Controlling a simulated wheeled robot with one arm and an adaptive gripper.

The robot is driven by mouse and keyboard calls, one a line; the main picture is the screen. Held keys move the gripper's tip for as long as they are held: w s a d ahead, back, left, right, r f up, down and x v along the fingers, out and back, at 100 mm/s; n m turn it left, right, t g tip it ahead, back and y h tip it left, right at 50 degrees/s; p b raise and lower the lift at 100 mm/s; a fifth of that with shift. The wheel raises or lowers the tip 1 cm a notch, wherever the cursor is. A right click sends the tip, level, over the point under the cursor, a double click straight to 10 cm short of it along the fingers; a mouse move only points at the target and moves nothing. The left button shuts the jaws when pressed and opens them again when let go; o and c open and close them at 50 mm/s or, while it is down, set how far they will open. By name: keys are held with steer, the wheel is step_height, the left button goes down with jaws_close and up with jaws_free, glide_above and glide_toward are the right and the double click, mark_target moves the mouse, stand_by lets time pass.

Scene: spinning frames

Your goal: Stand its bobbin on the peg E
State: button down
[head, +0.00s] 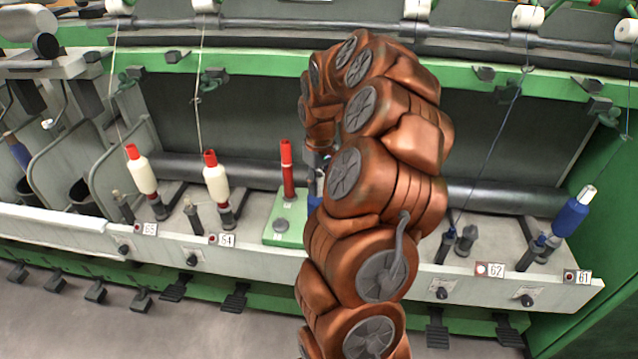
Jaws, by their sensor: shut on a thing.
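My gripper (318,162) is mostly hidden behind my copper-coloured arm. Only a grey part of it shows, just right of the red bobbin. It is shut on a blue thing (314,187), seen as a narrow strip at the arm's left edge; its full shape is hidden. A green plate (293,236) lies on the machine's ledge left of my arm. A bare red bobbin (288,172) stands upright on it, and a low grey round knob (280,225) is in front. I see no letter E, and more of the plate may be hidden by my arm.
Cream-wound bobbins stand at stations 65 (142,172) and 64 (216,180), left of the plate. A blue-wound bobbin (572,213) stands tilted at station 61. Station 62 has bare dark spindles (465,240). Threads hang from above. A green rail (240,75) crosses above the dark recess.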

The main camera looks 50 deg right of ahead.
steer(key=c, duration=0.7)
jaws_free()
steer(key=shift+c, duration=0.2)
step_height(320, 180, up, 12)
steer(key=shift+d, duration=0.1)
stand_by(0.5)
